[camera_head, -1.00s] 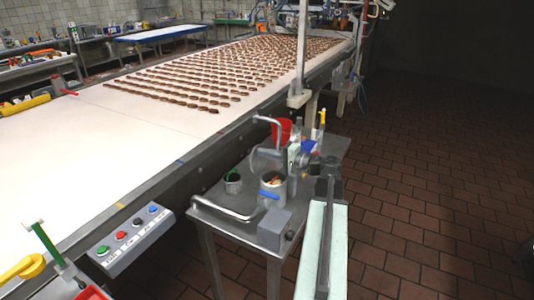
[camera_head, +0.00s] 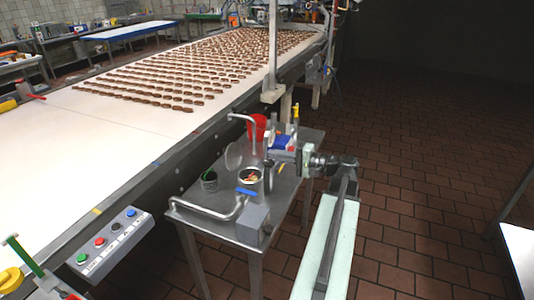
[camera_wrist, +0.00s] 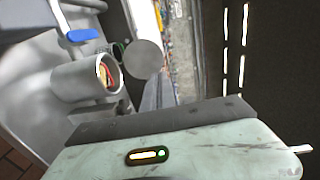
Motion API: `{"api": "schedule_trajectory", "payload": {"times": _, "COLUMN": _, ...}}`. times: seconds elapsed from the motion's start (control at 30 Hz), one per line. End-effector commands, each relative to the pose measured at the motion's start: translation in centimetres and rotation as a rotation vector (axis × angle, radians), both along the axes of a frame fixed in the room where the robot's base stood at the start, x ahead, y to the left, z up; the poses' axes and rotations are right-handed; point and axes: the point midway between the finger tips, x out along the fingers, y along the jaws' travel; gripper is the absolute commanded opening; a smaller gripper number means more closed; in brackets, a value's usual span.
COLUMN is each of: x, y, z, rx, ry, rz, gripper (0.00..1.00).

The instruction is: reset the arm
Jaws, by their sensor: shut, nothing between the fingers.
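My pale green arm reaches up from the lower right in the head view and bends left over the small metal table (camera_head: 212,221). My gripper (camera_head: 276,160) is over the right part of that table, partly hard to make out against the things behind it. In the wrist view my shut grey fingers (camera_wrist: 158,92) point up the picture with nothing between them. A metal cup (camera_head: 250,186) with small coloured items inside stands on the table, left of and below the gripper. The cup also shows in the wrist view (camera_wrist: 87,80), left of the fingers.
A red container (camera_head: 257,126), a dark cup with green inside (camera_head: 209,181) and a bent pipe with a blue handle (camera_head: 246,192) crowd the table. A conveyor (camera_head: 90,140) carrying rows of chocolate pieces runs at left. Brick floor (camera_head: 430,180) is open at right.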

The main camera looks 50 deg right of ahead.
Motion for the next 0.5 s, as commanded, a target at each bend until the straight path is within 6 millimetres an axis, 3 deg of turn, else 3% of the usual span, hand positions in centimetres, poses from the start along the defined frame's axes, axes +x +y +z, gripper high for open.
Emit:
{"api": "schedule_trajectory", "payload": {"times": 0.23, "x": 0.1, "y": 0.0, "z": 0.0, "rx": 0.0, "ry": 0.0, "rz": 0.001, "gripper": 0.0}}
{"api": "schedule_trajectory", "payload": {"times": 0.33, "x": 1.1, "y": 1.2, "z": -0.5, "rx": -0.01, "ry": 0.024, "rz": 0.027, "gripper": 0.0}}
{"api": "schedule_trajectory", "payload": {"times": 0.43, "x": 4.2, "y": 5.4, "z": -2.3, "rx": -0.05, "ry": 0.11, "rz": 0.112, "gripper": 0.0}}
{"api": "schedule_trajectory", "payload": {"times": 0.5, "x": 6.9, "y": 10.0, "z": -4.5, "rx": -0.104, "ry": 0.208, "rz": 0.207, "gripper": 0.0}}
